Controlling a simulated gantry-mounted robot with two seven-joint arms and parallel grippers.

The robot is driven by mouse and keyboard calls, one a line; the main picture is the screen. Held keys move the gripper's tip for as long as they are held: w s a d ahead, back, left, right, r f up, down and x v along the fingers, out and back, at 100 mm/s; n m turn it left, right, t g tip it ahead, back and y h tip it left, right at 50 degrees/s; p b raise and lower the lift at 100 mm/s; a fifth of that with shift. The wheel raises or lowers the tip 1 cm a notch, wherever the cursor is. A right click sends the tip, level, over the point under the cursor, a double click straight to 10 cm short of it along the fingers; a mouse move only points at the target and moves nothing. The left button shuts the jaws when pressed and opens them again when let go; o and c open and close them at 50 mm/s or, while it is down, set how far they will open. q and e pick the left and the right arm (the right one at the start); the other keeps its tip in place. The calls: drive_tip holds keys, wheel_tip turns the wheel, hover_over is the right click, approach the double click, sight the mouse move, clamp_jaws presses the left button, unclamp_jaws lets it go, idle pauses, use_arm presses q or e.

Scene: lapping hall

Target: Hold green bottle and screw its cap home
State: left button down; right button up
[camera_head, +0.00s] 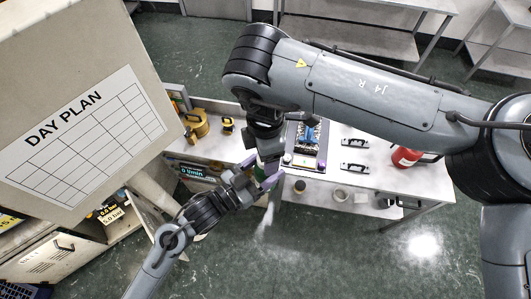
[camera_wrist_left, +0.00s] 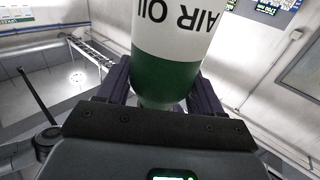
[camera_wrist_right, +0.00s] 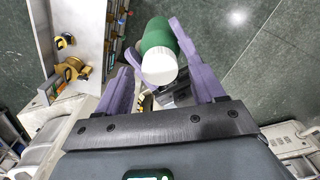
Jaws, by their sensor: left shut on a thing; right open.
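The green bottle (camera_wrist_left: 165,72) has a white label reading "AIR OIL", upside down in the left wrist view. My left gripper (camera_wrist_left: 160,88) is shut on it, with a dark finger on each side. In the right wrist view the bottle (camera_wrist_right: 157,34) carries a white cap (camera_wrist_right: 159,66); how tightly it sits cannot be told. My right gripper (camera_wrist_right: 153,44) is open, its purple fingers apart on either side of the bottle and cap. In the head view the bottle (camera_head: 262,173) is mostly hidden between the two grippers, in front of the bench.
A white bench (camera_head: 355,178) stands behind, with a tray of blue parts (camera_head: 308,140), black handles (camera_head: 354,143) and yellow items (camera_head: 197,122). A red canister (camera_head: 404,157) is at its right end. A large "DAY PLAN" box (camera_head: 85,110) fills the left. Open floor lies in front.

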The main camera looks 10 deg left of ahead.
drive_tip(key=shift+r, duration=1.6)
drive_tip(key=shift+c, duration=0.4)
